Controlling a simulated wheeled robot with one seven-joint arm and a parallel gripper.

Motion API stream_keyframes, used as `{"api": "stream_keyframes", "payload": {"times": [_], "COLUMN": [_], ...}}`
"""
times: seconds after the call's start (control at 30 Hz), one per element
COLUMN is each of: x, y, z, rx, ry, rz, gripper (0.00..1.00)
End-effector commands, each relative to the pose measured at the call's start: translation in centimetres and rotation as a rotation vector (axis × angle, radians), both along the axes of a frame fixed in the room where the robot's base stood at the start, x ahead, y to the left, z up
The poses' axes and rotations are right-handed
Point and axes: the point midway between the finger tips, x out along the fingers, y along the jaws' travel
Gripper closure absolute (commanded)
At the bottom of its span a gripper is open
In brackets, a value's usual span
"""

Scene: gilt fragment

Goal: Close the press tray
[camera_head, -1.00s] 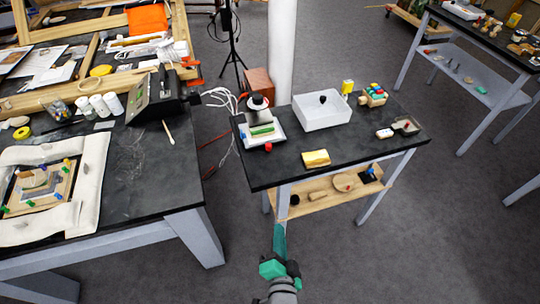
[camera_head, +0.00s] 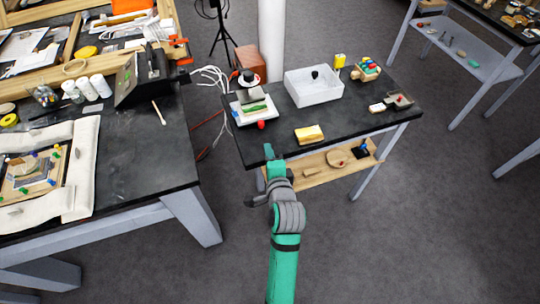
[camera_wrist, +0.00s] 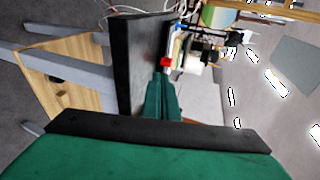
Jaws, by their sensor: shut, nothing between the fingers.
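A small press (camera_head: 249,78) with a dark knob on top stands at the left end of the small black table. Its white tray (camera_head: 240,118) sits at its base with a green item (camera_head: 255,109) on it. A red knob (camera_head: 261,125) is at the tray's front side; a red piece, apparently the same knob, shows just beyond my fingertips in the wrist view (camera_wrist: 165,62). My gripper (camera_head: 268,152) is at the table's front edge, in front of the tray and apart from it. Its fingers (camera_wrist: 160,78) are shut and empty. How far the tray is pulled out is hard to tell.
On the black table (camera_head: 350,125) are a gold block (camera_head: 309,134), a white bin (camera_head: 306,97), a yellow item (camera_head: 340,60) and a small coloured rack (camera_head: 367,70). A wooden shelf (camera_head: 310,172) lies below. A cluttered workbench (camera_head: 130,150) stands at left.

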Motion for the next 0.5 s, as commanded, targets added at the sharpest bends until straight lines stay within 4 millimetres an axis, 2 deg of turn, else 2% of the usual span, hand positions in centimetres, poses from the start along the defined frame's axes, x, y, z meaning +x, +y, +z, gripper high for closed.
{"api": "stream_keyframes", "payload": {"times": [0.3,0.5], "x": [5.6,8.0], "y": [1.0,1.3], "z": [-1.6,-1.6], "rx": [0.0,-0.001], "ry": [-0.001,0.0], "rz": [0.001,0.0], "gripper": [1.0,1.0]}}
